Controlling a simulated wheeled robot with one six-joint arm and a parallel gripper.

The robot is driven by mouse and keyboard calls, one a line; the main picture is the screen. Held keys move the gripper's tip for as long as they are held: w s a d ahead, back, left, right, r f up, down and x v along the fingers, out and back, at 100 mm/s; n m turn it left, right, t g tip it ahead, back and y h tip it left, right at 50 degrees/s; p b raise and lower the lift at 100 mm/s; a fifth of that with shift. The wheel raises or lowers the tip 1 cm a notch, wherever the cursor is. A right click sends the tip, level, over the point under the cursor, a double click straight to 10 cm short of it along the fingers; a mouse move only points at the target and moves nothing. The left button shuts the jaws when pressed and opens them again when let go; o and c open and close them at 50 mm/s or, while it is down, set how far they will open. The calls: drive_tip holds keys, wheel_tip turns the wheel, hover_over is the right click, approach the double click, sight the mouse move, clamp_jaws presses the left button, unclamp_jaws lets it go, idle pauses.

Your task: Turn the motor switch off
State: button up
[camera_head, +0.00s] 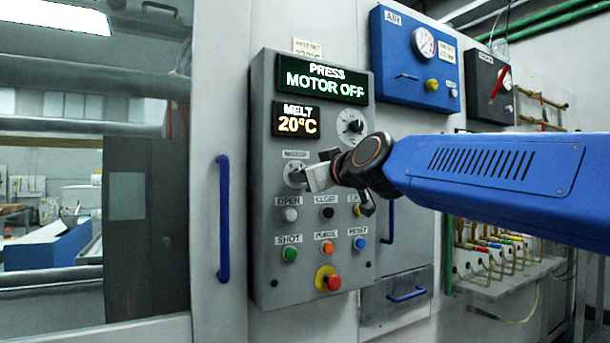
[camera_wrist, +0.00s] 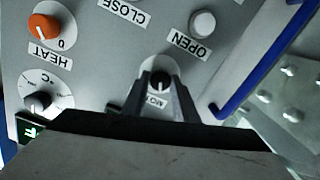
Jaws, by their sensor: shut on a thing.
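The motor switch is a dark knob on a round white plate (camera_head: 292,174) at the left of the grey control panel (camera_head: 262,240). The wrist view shows the panel upside down, with the knob (camera_wrist: 160,76) between my two dark fingers. My gripper (camera_head: 306,178) reaches in from the right and is shut on the knob, hiding part of it and its label. The knob's white pointer line runs toward the label side. The green panel display (camera_head: 322,82) reads "PRESS MOTOR OFF".
Buttons sit below the switch, including OPEN (camera_head: 290,215), SHOT (camera_head: 289,254) and a red emergency button (camera_head: 333,282). The orange HEAT knob (camera_wrist: 42,27) and a temperature dial (camera_wrist: 46,92) are nearby. A blue handle (camera_head: 223,218) stands left of the panel.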

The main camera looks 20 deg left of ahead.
drive_tip(key=shift+n, duration=0.8)
drive_tip(key=o, duration=1.1)
drive_tip(key=shift+c, duration=0.2)
drive_tip(key=shift+s, duration=0.1)
drive_tip(key=v, duration=1.7)
drive_tip(key=shift+s, duration=0.15)
drive_tip(key=shift+d+f, duration=0.1)
drive_tip(key=shift+f, duration=0.05)
